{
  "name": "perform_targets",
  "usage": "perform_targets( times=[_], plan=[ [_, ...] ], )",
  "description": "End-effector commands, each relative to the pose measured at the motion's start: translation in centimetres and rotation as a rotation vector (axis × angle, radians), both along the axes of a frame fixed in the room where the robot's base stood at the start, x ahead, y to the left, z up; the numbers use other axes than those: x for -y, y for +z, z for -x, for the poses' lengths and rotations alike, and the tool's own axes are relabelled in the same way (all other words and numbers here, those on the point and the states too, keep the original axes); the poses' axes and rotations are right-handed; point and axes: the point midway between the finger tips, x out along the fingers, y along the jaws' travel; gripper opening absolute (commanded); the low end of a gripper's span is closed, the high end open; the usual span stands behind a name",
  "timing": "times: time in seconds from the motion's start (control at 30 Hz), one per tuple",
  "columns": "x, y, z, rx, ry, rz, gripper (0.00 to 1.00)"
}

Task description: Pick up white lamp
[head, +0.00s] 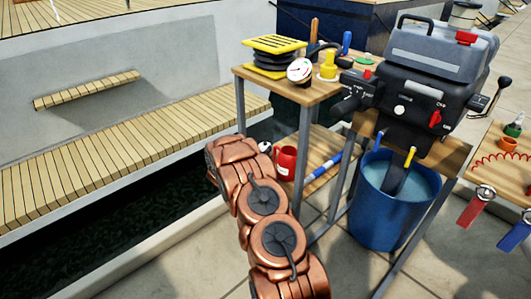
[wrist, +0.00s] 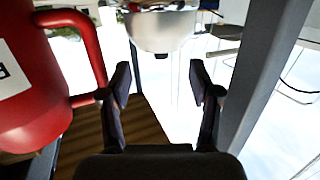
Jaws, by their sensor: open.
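A white rounded object, which appears to be the white lamp (wrist: 160,32), shows at the top middle of the wrist view, its upper part cut off by the frame. It lies beyond my gripper (wrist: 162,82), roughly in line with the gap between the fingers. My gripper is open, and nothing is between its fingertips. In the head view a small white piece (head: 265,146), perhaps the same lamp, shows beside my arm on the lower shelf. My gripper's fingers are hidden behind my arm there.
A red mug (wrist: 35,85) stands close to my gripper's left in the wrist view; it also shows in the head view (head: 286,162). A grey table leg (wrist: 262,75) is close on the right. A blue bucket (head: 385,215) stands right of the shelf (head: 320,185).

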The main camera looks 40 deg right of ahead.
Motion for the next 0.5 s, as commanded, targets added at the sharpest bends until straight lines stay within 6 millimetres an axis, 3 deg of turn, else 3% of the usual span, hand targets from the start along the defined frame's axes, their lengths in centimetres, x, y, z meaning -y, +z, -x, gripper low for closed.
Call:
perform_targets(
  times=[0.5],
  plan=[
    [4.5,-1.1,-1.7,-0.002,-0.004,-0.001,0.63]
  ],
)
